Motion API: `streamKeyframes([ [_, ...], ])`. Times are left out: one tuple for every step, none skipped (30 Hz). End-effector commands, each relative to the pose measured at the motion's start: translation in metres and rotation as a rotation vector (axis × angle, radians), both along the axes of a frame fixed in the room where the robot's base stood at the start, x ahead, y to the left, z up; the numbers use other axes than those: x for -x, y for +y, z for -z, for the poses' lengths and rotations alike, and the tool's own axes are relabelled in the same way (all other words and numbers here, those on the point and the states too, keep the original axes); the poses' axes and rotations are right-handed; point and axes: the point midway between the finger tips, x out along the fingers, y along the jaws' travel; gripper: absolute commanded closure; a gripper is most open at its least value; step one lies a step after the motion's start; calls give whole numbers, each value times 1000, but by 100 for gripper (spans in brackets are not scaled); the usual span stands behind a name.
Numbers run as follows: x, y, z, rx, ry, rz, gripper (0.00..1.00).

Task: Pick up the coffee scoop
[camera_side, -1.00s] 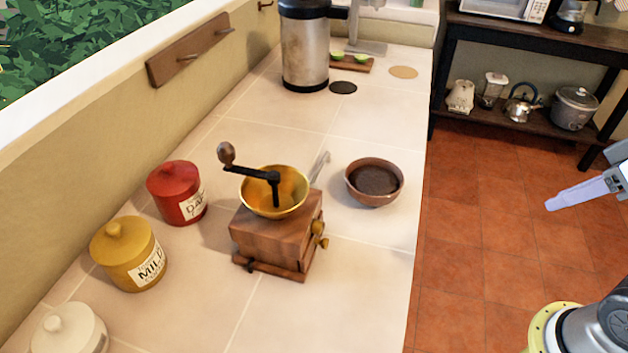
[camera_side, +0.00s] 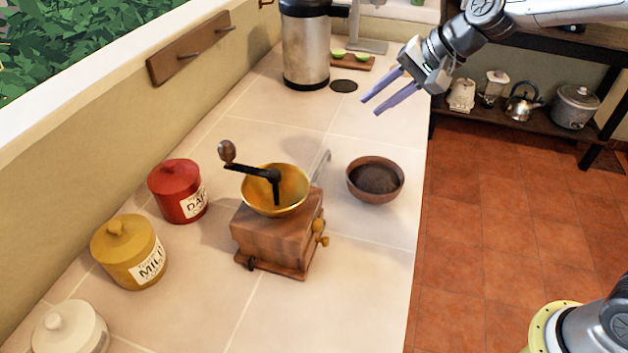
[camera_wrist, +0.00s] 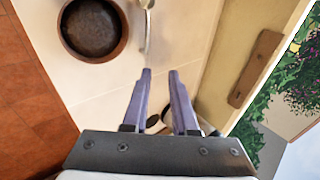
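The coffee scoop (camera_side: 321,165) appears as a slim silvery piece on the counter between the grinder and the brown bowl; the grinder hides its lower part in the side view. In the wrist view a pale metallic handle (camera_wrist: 148,28), which looks like the scoop, lies at the top, right of the bowl and beyond my fingertips. My gripper (camera_side: 371,106) is above the far part of the counter, behind the bowl and apart from the scoop. Its two purple fingers (camera_wrist: 160,71) are parallel with an empty gap between them.
The wooden grinder (camera_side: 277,235) with brass funnel and crank stands close to the scoop. The bowl (camera_side: 375,198) of dark grounds is to its right. Red (camera_side: 178,194) and yellow (camera_side: 128,255) canisters stand left. A steel urn (camera_side: 305,50) stands at the back.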

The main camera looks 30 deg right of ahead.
Motion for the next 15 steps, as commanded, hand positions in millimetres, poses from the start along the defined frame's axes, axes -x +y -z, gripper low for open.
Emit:
streamKeyframes([
  [-9,6,18,-4,32,-5,74],
  [-11,8,25,-3,48,-8,74],
  [-13,11,35,-1,66,-12,74],
  [-14,12,42,1,79,-16,74],
  [-14,13,47,3,89,-18,74],
  [-14,15,53,5,101,-21,74],
  [-14,16,57,6,106,-22,74],
  [-14,17,60,6,109,-24,74],
  [-16,18,63,7,111,-25,74],
  [-17,20,67,7,113,-26,74],
  [-19,22,70,6,112,-26,74],
  [-21,24,76,6,113,-27,74],
  [-23,26,81,8,112,-27,74],
  [-26,29,86,9,113,-28,74],
  [-29,32,92,8,113,-28,74],
])
